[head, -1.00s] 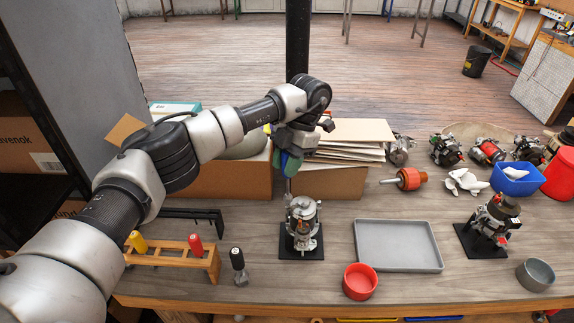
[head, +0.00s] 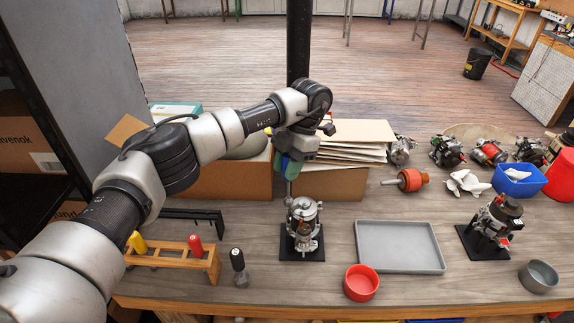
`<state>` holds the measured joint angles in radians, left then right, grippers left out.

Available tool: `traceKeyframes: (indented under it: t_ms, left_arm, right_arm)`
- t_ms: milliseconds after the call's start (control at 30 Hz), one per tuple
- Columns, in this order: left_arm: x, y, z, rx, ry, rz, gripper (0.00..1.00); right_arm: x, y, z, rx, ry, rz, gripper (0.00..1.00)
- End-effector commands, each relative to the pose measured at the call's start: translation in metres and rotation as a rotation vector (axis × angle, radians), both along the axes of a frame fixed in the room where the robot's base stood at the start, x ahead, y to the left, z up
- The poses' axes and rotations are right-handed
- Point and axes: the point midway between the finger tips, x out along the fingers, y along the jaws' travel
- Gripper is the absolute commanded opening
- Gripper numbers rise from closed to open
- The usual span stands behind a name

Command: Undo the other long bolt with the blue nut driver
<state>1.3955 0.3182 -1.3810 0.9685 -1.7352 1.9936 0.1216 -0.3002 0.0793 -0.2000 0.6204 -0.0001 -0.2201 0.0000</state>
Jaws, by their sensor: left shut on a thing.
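My left gripper (head: 291,160) is shut on the blue nut driver (head: 291,170), whose handle shows as blue-green between the fingers. The driver points down, and its shaft reaches the back left of the alternator (head: 303,218). The alternator stands upright on a black base plate (head: 313,252). I cannot tell whether the driver tip sits on the long bolt, as it is too small to see. My right gripper is not in view.
A wooden rack (head: 172,259) with yellow and red handled drivers stands at left, a black-handled driver (head: 238,266) beside it. A grey tray (head: 399,246), red bowl (head: 361,282), grey bowl (head: 538,276) and second alternator (head: 494,225) are to the right. Cardboard boxes (head: 232,181) stand behind.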

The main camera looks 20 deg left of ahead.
Motion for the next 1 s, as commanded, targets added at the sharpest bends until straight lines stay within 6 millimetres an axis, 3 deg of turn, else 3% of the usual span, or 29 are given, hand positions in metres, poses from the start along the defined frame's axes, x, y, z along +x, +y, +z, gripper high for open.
traceKeyframes:
  t_ms: [367,667,1000]
  left_arm:
    - [0.000,0.000,0.000,0.000,0.000,0.030,0.07]
    - [0.000,-0.002,0.004,-0.001,0.004,0.487,0.07]
    - [0.000,-0.004,0.008,0.000,0.004,1.051,0.07]
  right_arm:
    - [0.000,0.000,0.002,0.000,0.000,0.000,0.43]
    - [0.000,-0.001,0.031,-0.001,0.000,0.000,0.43]
    - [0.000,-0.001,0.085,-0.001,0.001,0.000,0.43]
